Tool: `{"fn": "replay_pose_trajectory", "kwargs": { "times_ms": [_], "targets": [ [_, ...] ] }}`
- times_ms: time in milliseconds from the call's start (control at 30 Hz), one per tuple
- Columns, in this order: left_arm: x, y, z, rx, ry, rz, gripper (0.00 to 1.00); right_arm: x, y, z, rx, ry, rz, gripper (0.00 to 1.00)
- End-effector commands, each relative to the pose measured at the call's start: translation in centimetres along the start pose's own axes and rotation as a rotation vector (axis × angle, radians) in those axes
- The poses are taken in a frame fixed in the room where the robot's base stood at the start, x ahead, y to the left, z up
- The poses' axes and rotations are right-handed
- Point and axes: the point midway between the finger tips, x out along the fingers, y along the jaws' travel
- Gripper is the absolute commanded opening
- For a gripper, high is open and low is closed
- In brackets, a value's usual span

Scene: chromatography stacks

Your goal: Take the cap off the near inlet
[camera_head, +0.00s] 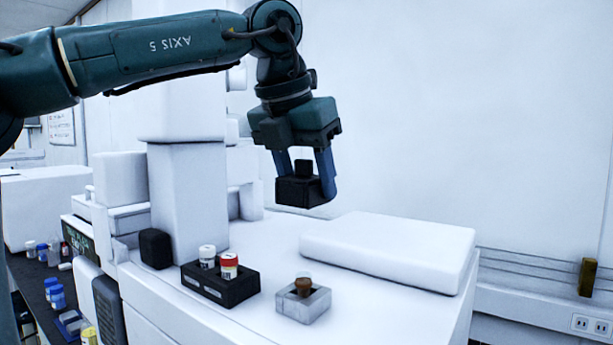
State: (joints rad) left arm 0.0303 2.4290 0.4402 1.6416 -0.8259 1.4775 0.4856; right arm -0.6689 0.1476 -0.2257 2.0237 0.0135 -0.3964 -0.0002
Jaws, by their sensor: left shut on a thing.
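My left gripper (303,188) hangs pointing down above the white instrument top, its blue fingers shut around a small dark piece (303,168). Black blocky parts at the fingertips hide much of it, so I cannot tell its full shape or whether it is a cap. The gripper is in the air, apart from the surface below. No inlet is clearly recognisable. A small grey metal block (303,307) with a brown, rounded piece (303,286) in its top sits near the front of the instrument top. My right gripper is not in view.
A black rack (226,291) holds a white-capped vial (207,255) and a red-capped vial (229,266). A black block (155,248) stands left of it. A raised white slab (390,252) lies right. A tall white column (188,195) rises behind. Several bottles stand lower left.

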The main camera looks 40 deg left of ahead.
Motion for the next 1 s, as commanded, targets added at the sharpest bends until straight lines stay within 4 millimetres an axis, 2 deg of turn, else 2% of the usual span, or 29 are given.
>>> {"fn": "replay_pose_trajectory", "kwargs": {
  "times_ms": [367,800,1000],
  "targets": [
    [-0.1,0.0,0.1,0.000,0.000,0.000,0.29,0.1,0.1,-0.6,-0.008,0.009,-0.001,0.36],
    [-2.2,0.0,0.9,0.000,0.000,0.001,0.29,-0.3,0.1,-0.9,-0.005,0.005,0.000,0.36],
    [-2.4,0.0,1.0,0.000,0.001,0.000,0.29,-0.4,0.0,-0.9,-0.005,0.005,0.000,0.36]
  ]
}}
